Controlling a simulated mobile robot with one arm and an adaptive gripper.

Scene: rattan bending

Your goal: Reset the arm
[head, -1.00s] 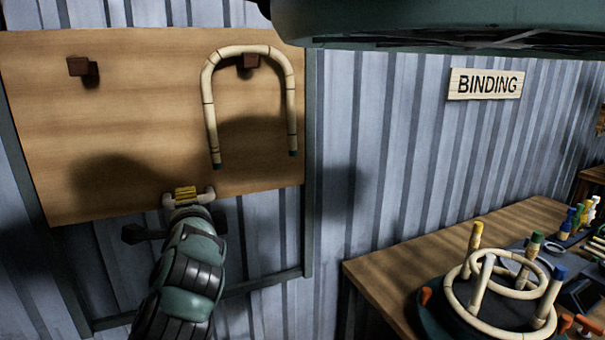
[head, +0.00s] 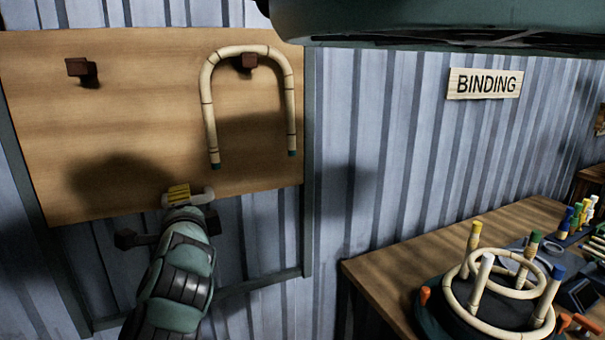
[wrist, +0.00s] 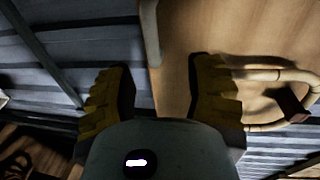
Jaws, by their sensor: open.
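My gripper (head: 188,192) is in front of the lower edge of the wooden board (head: 130,100) in the head view, below the hanging rattan piece. In the wrist view my gripper (wrist: 160,95) has its two yellow-padded fingers apart with nothing between them. The U-shaped rattan piece (head: 208,110) hangs upside down over the right brown peg (head: 244,64), its two dark-tipped ends pointing down. The rattan (wrist: 278,75) also shows at the right of the wrist view, apart from the fingers.
A second brown peg (head: 80,68) at the board's left is empty. At the right, a wooden table (head: 400,260) holds a round dark stand with rattan rings (head: 500,320) and upright coloured-tip posts. A "BINDING" sign (head: 485,84) is on the corrugated wall.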

